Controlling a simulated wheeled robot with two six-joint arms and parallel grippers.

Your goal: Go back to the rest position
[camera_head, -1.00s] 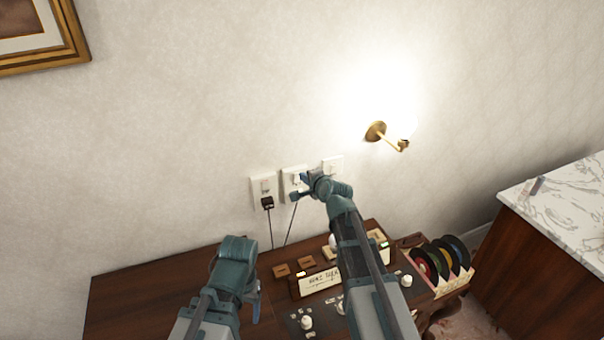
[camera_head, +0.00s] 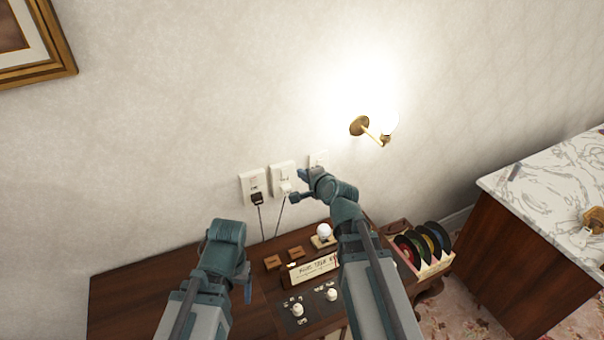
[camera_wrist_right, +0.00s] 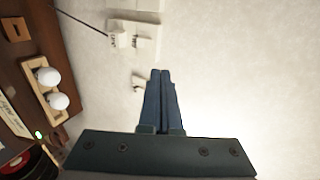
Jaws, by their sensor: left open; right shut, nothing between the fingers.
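My left gripper (camera_head: 247,281) hangs low over the left part of the wooden desk, its fingers mostly hidden behind the wrist. My right gripper (camera_head: 299,186) is raised near the wall, just right of the middle wall plate (camera_head: 281,170). In the right wrist view the right gripper's fingers (camera_wrist_right: 161,73) are closed together with nothing between them. A white plug (camera_head: 286,187) sits at the middle plate with a dark cord hanging down. A black plug (camera_head: 257,198) sits in the left wall plate (camera_head: 250,177).
The desk (camera_head: 130,296) bears a panel with white knobs (camera_head: 298,310), small wooden blocks (camera_head: 273,262) and a sign (camera_head: 314,269). A rack of records (camera_head: 424,247) stands at its right. A lit wall lamp (camera_head: 360,126) is above. A marble-topped cabinet (camera_head: 555,185) is at right.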

